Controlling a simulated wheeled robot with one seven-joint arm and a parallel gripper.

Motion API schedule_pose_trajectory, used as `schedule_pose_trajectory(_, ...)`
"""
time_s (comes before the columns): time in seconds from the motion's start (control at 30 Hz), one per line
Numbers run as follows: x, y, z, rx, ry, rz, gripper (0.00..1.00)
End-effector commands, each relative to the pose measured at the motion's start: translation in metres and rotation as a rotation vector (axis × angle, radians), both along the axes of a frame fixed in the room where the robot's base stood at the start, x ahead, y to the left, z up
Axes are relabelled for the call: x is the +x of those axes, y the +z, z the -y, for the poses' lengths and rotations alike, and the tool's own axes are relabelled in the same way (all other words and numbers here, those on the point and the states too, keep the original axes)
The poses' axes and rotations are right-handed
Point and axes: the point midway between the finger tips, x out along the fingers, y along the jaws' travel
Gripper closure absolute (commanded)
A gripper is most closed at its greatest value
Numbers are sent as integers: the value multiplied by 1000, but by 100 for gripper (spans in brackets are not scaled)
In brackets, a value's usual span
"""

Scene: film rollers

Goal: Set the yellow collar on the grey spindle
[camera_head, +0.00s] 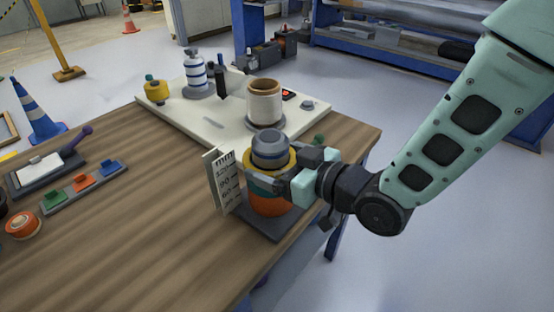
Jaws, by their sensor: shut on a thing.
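The yellow collar (253,164) is around the grey spindle (269,146), whose rounded grey top stands up through it. Below the collar are a teal band and an orange lower part (268,207), on a dark grey base plate (262,229) near the table's right edge. My gripper (287,174) reaches in from the right and is shut on the yellow collar at the height of the stack's upper part. The fingers hide the collar's right and front parts. I cannot tell whether the collar rests on what is below it.
A height scale (223,181) stands close left of the stack. Behind it, a white board (210,119) carries a cream roller (264,103), a striped roller (195,72) and a yellow piece (157,91). Small coloured blocks (84,183) lie left. The wooden table's (150,220) middle is clear.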

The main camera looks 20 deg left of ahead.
Motion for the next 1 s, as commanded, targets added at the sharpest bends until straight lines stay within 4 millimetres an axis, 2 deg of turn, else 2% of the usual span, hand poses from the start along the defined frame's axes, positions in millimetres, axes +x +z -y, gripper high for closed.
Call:
schedule_pose_trajectory(0.1, 0, -6, 0, 1, 0, 0, 37)
schedule_pose_trajectory(0.43, 0, -6, 0, 1, 0, 0, 37)
schedule_pose_trajectory(0.47, 0, -6, 0, 1, 0, 0, 5)
schedule_pose_trajectory(0.5, 0, -6, 0, 1, 0, 0, 0)
schedule_pose_trajectory(0.87, 0, -6, 0, 0, 0, 0, 0)
schedule_pose_trajectory(1.0, -3, -4, 9, 1, -1, 1, 0)
